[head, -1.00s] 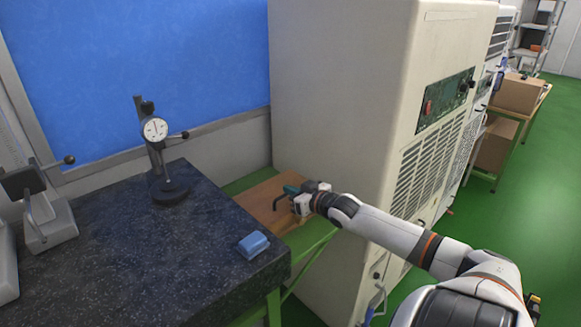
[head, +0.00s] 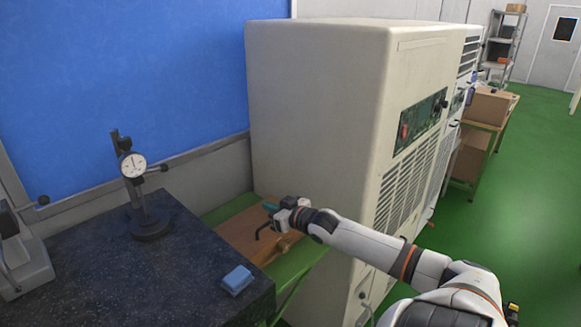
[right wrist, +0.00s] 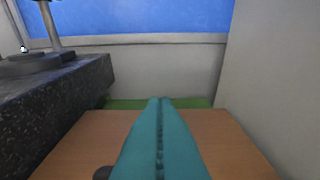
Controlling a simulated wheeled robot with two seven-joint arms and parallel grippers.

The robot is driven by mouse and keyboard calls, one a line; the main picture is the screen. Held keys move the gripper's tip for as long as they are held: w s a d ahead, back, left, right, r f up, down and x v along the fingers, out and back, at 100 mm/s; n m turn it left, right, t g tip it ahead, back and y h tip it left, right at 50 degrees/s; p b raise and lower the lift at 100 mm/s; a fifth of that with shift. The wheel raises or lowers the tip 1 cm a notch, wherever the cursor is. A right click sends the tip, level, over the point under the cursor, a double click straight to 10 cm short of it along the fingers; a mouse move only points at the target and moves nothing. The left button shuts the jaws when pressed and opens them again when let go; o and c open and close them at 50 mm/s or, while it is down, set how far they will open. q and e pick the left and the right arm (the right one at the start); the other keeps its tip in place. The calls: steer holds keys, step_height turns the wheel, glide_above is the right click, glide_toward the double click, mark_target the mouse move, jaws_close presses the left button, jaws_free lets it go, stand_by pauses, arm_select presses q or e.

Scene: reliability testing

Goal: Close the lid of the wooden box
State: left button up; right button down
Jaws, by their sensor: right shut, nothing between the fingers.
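The wooden box (head: 236,233) stands between the dark stone table and the large beige cabinet. Its brown top looks flat in the head view, and the right wrist view shows a level wooden surface (right wrist: 88,142). I cannot make out a separate raised lid. My right gripper (head: 270,207) reaches over the box from the right, with its teal fingers pointing toward the wall. In the right wrist view its fingers (right wrist: 160,101) are pressed together with nothing between them, above the wood. I cannot tell whether they touch it. My left gripper is not in view.
The beige cabinet (head: 315,110) stands close on the right of the box. The dark stone table (head: 130,270) on the left holds a dial gauge stand (head: 150,222) and a blue block (head: 237,280). Green floor (head: 500,220) is open at right.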

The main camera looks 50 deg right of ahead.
steer(key=v, duration=0.9)
steer(key=shift+r+b, duration=0.15)
steer(key=shift+b, duration=0.15)
